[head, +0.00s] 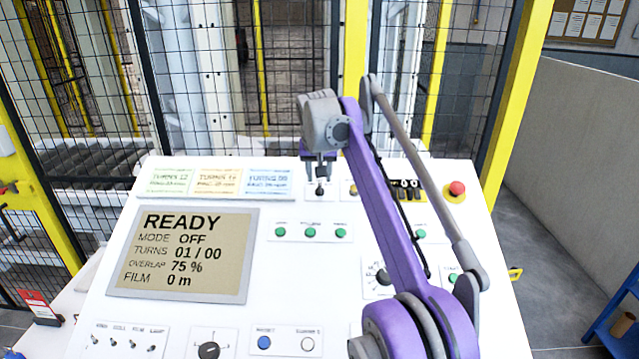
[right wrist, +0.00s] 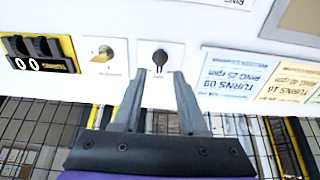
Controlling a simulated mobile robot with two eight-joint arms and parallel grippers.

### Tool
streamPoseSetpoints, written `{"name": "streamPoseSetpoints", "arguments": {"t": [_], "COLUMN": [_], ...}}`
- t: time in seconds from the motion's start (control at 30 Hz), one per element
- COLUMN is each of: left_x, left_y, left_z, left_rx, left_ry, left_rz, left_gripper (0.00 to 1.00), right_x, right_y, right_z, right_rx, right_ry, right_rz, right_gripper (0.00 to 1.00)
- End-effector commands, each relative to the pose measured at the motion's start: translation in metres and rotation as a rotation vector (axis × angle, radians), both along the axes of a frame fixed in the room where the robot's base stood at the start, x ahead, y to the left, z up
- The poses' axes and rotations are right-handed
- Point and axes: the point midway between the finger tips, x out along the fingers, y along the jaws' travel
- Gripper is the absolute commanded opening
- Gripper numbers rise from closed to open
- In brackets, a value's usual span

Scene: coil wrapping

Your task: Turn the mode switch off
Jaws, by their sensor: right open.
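A small black switch knob (head: 320,190) sits on a white plate near the panel's top edge, and it also shows in the right wrist view (right wrist: 160,57). Its label is too small to read, so I cannot tell for sure that it is the mode switch. My right gripper (head: 320,172) is open and empty just at this knob; in the right wrist view its two fingertips (right wrist: 157,76) lie to either side, just short of the knob. The display (head: 184,252) reads READY, MODE OFF. My left gripper is out of view.
A red emergency button (head: 457,188) is at the panel's right. Coloured cards (head: 218,182) lie left of it. A mesh fence (head: 290,60) stands behind.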

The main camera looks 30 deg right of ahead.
Motion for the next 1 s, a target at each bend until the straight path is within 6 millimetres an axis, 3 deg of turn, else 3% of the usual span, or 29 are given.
{"name": "streamPoseSetpoints", "arguments": {"t": [0.1,0.3,1.0], "left_x": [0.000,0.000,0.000], "left_y": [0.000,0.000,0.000], "left_z": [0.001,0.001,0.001], "left_rx": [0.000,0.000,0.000], "left_ry": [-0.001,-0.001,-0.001], "left_rz": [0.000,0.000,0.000], "left_gripper": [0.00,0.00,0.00], "right_x": [-0.010,-0.020,-0.023], "right_y": [0.006,0.012,0.014], "right_z": [0.022,0.044,0.049], "right_rx": [0.000,0.000,0.000], "right_ry": [0.000,0.000,0.000], "right_rz": [0.001,0.000,0.000], "right_gripper": [0.42,0.42,0.42]}}
